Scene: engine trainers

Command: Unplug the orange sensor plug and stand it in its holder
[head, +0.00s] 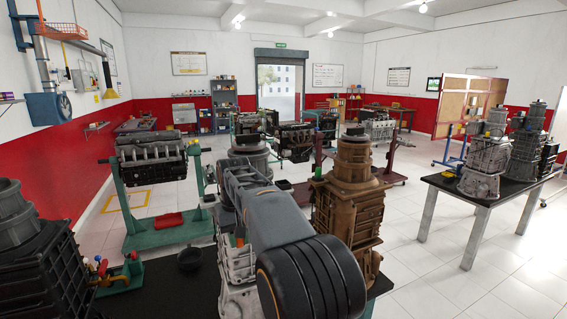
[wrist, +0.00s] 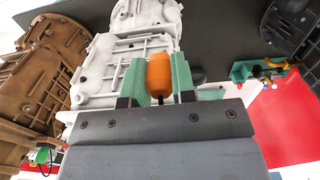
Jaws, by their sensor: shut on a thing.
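The orange sensor plug (wrist: 159,72) stands between the two green fingers of my gripper (wrist: 160,78) in the wrist view. The gripper is shut on it. A pale grey gearbox housing (wrist: 108,65) lies right behind the fingers. I cannot tell whether the plug's tip is in a socket, as its lower end is hidden. In the head view my arm covers most of the gripper, and only a small orange spot shows beside the pale housing (head: 236,262). A green stand with several coloured pieces (wrist: 262,72) is to the right in the wrist view; I cannot tell whether it is the holder.
A brown housing (head: 350,205) stands right of my arm, and a dark housing (head: 40,265) at the far left. The black bench top (head: 165,300) between has a small dark round dish (head: 189,259). Engines on stands (head: 152,160) are beyond. Another table (head: 490,190) is at right.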

